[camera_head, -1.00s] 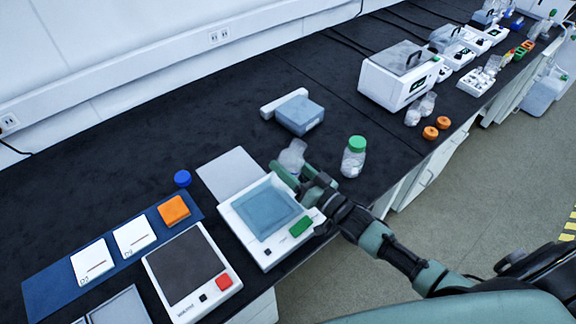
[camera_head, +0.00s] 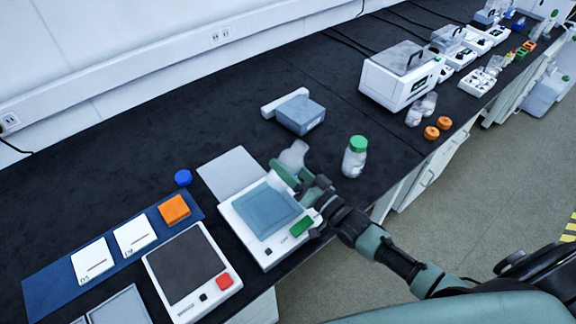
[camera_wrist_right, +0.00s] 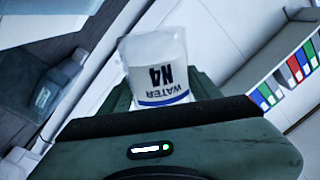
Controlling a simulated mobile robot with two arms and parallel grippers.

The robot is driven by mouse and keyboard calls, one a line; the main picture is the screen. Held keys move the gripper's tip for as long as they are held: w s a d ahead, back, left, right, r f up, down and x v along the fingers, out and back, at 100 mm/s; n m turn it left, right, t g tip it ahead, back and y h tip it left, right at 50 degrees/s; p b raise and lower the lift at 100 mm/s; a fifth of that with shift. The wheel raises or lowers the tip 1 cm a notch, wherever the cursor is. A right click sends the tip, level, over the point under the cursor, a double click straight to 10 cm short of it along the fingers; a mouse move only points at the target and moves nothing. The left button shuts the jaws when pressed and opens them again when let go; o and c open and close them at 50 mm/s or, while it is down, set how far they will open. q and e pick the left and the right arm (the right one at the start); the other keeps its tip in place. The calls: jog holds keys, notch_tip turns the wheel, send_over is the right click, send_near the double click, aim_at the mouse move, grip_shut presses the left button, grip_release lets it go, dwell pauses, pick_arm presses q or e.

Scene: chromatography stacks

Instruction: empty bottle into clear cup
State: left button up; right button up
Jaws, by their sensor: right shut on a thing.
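My right gripper (camera_head: 290,169) is shut on a translucent whitish bottle (camera_head: 294,153), above the back edge of a white device with a blue-grey top. I cannot pick out the clear cup with certainty. A blue cap (camera_head: 183,177) lies on the bench to the left. My left gripper is not in view.
A green-capped bottle (camera_head: 355,158) stands right of the gripper. A blue-grey box (camera_head: 300,114) is behind it. The white device (camera_head: 265,259) and a red-button device (camera_head: 190,311) are in front. Orange caps (camera_head: 431,133) and clear containers (camera_head: 413,115) stand right.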

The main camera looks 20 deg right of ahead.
jog(key=shift+a+m, duration=0.15)
jog(key=shift+m, duration=0.45)
jog(key=shift+f, duration=0.15)
jog(key=shift+a+m+b, duration=0.15)
jog(key=shift+m+b, duration=0.15)
jog(key=shift+m, duration=0.4)
jog(key=shift+s, duration=0.1)
jog(key=shift+a+f+m+t+h, duration=0.15)
jog(key=shift+m+t+h, duration=0.15)
jog(key=shift+m, duration=0.3)
jog(key=shift+f+b, duration=0.1)
jog(key=shift+b, duration=0.2)
jog(key=shift+f+m, duration=0.1)
jog(key=shift+m, duration=0.6)
